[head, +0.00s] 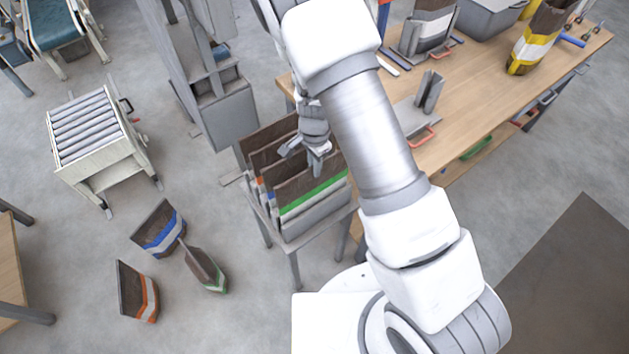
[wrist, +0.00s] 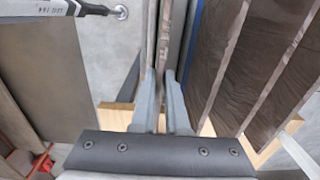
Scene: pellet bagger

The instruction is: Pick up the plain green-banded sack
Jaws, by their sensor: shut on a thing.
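A dark brown sack with a green band over white (head: 312,192) stands upright at the front of a grey rack (head: 318,218). My gripper (head: 316,166) points down at this sack's top edge. In the wrist view, its two grey fingers (wrist: 162,85) are closed on a thin brown upright sack edge (wrist: 164,40), which appears to be this front sack. Its band is not clear in that view. Another green-banded sack (head: 207,268) lies on the floor at the lower left, apart from my gripper.
Sacks with blue and orange marks (head: 265,160) stand close behind in the rack. A blue-banded sack (head: 160,230) and an orange-banded sack (head: 138,292) are on the floor. A wooden workbench (head: 480,85) is at right, a roller stand (head: 88,125) at left.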

